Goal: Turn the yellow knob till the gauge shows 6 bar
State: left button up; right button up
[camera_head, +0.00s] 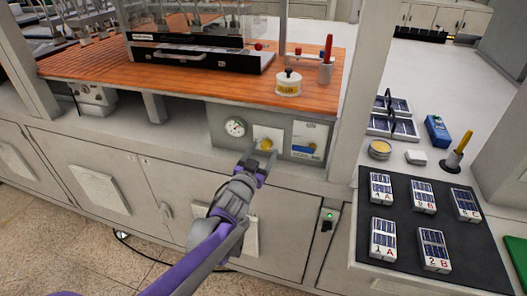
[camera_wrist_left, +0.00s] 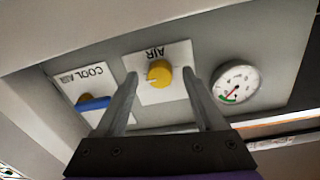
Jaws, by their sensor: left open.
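The yellow knob (camera_head: 265,144) sits on a white plate on the grey panel below the wooden worktop. In the left wrist view the knob (camera_wrist_left: 159,73) is on a plate marked AIR. The round white gauge (camera_head: 235,128) is left of the knob in the head view. It also shows in the left wrist view (camera_wrist_left: 236,86), with a red needle and a green arc; its value is too small to read. My left gripper (camera_head: 262,156) is open in front of the knob, its fingers (camera_wrist_left: 160,90) either side of it from this view. Contact cannot be told. My right gripper is out of view.
A COOL AIR plate with a blue lever (camera_wrist_left: 93,104) is beside the AIR plate. The worktop edge (camera_head: 190,92) overhangs the panel. A dark mat (camera_head: 405,240) with several labelled packs lies at right.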

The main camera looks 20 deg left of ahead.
pick_arm(q)
jog(key=shift+w, duration=0.35)
grip_shut()
jog(key=m, duration=0.2)
jog(key=shift+r+m+p, duration=0.1)
jog(key=shift+m+p, duration=0.3)
jog(key=shift+m, duration=1.1)
grip_release()
